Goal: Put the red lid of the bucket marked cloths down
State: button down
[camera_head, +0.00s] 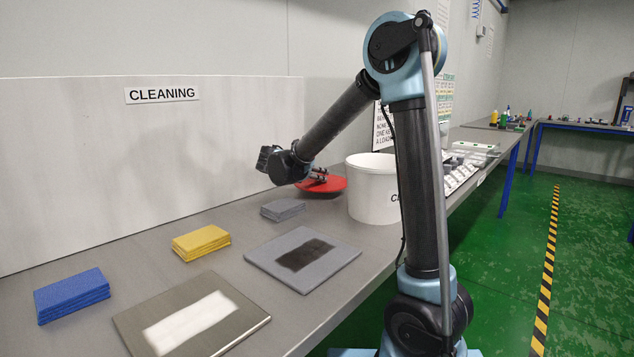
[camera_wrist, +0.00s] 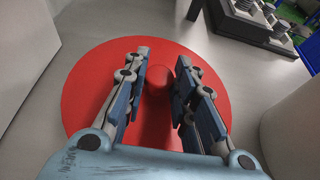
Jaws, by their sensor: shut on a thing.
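The round red lid (camera_head: 334,184) is at bench level, left of the white bucket (camera_head: 371,194). The bucket is open at the top, and my arm hides most of its marking, leaving a "C" in view. My gripper (camera_head: 318,174) is over the lid, shut on its red knob. In the wrist view the lid (camera_wrist: 83,92) fills the middle, and its knob (camera_wrist: 158,80) is between the fingers of my gripper (camera_wrist: 161,66). I cannot tell whether the lid touches the bench or hangs just above it. The bucket's side (camera_wrist: 296,125) shows at right.
On the bench (camera_head: 215,268) lie grey (camera_head: 282,210), yellow (camera_head: 201,242) and blue cloths (camera_head: 72,295), a grey plate with a dark patch (camera_head: 345,262) and a metal plate with a white patch (camera_head: 250,318). A white panel (camera_head: 60,170) stands behind. Trays (camera_head: 462,172) lie beyond the bucket.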

jog(key=shift+f, duration=0.85)
jog(key=shift+f, duration=0.35)
jog(key=c, duration=1.3)
grip_release()
jog(key=shift+r, duration=0.45)
jog(key=v, duration=1.2)
jog(key=shift+f, duration=0.15)
